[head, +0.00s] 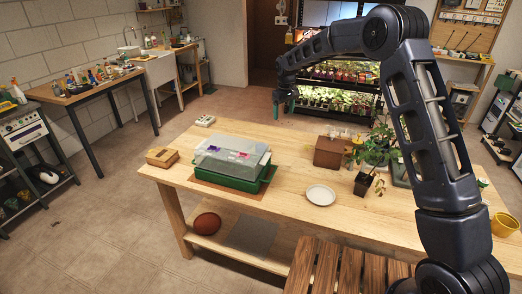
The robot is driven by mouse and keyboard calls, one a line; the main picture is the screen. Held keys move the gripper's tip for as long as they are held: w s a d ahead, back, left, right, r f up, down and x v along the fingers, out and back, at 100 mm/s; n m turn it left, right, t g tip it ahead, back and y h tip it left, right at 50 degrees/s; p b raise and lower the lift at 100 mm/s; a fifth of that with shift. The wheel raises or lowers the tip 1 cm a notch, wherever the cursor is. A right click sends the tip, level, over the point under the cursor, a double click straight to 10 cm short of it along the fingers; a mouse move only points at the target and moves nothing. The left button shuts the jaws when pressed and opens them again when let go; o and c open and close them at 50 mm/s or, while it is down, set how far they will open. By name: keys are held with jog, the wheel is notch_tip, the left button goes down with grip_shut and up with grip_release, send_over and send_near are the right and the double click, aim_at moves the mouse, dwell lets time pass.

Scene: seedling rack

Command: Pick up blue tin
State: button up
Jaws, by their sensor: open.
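I cannot make out a blue tin in the head view. My gripper (284,104) hangs high over the far side of the wooden workbench (285,222), in front of the lit seedling rack. It points down, is open, and looks small and dark with a teal part. I see nothing held in it. On the bench are a green tray with a clear lid (232,158), a brown wooden box (329,152), a white plate (321,195) and a small tan box (162,157).
Potted plants (377,148) stand on the bench beneath my arm, with a yellow pot (504,224) at the right end. A slatted wooden surface (337,268) is in front. A cluttered side table (84,88) stands left. Floor between the tables is clear.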

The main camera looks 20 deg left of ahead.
jog(key=s+a+f+n, duration=0.2)
jog(key=a+f, duration=0.8)
jog(key=shift+g, duration=0.3)
notch_tip(320, 180, down, 11)
jog(key=shift+a+r, duration=0.15)
jog(key=shift+r, duration=0.05)
jog(key=c, duration=1.2)
jog(key=shift+w+r, duration=1.45)
jog(key=shift+r, duration=8.35)
notch_tip(320, 180, down, 19)
jog(key=shift+f, duration=0.15)
